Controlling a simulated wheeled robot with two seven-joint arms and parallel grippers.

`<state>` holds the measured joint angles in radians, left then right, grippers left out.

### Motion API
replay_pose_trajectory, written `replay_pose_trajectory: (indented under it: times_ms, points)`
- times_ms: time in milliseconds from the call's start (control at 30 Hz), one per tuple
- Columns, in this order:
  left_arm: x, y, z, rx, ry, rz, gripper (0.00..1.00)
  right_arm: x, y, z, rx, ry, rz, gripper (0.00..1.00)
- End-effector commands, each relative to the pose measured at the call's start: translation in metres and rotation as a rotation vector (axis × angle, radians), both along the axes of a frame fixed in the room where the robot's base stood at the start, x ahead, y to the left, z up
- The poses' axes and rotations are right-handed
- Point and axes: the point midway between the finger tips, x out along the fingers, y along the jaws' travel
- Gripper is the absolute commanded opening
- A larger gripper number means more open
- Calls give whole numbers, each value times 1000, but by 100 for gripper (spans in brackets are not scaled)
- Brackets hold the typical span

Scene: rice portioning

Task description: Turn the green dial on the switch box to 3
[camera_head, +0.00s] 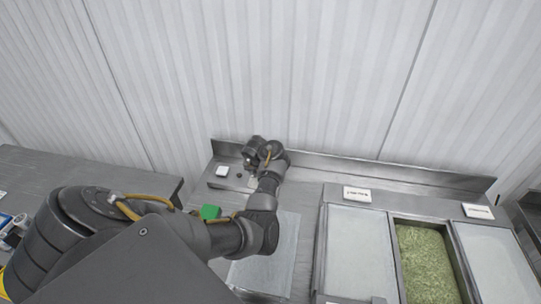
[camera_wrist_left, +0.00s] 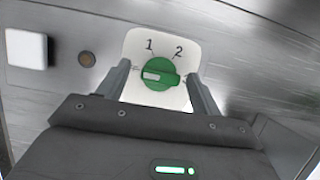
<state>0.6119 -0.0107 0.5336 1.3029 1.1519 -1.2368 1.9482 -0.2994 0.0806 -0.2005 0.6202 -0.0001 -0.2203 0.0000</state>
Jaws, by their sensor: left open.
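The green dial (camera_wrist_left: 160,73) sits on a white plate (camera_wrist_left: 146,42) marked 1 and 2 in the left wrist view. Its white mark lies toward the left side of the dial, below the 1. No 3 is readable there. My left gripper (camera_wrist_left: 158,78) is open, with one finger on each side of the dial and gaps between fingers and dial. In the head view the same gripper (camera_head: 252,163) is at the back of the steel counter, and the dial cannot be made out there. My right gripper is not in view.
A white square block (camera_wrist_left: 26,48) and a small round brown knob (camera_wrist_left: 87,59) lie left of the plate. Lidded bins (camera_head: 355,250) and an open bin of green food (camera_head: 427,262) are at right.

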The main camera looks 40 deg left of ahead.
Motion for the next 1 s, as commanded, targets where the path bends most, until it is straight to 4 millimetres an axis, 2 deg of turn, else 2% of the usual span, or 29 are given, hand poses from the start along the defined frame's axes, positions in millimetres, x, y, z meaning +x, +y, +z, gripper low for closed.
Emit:
replay_pose_trajectory:
  times_ms: [233, 567, 800, 1000]
  points:
    - [1, -1, 0, 0, 0, -1, 64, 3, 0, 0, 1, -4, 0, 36]
    - [2, -2, 0, 0, 0, -4, 21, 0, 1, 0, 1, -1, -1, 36]
    - [2, -2, 0, 0, 0, -24, 21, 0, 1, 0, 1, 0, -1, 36]
    - [1, -2, 0, -2, -1, -110, 21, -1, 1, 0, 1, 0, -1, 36]
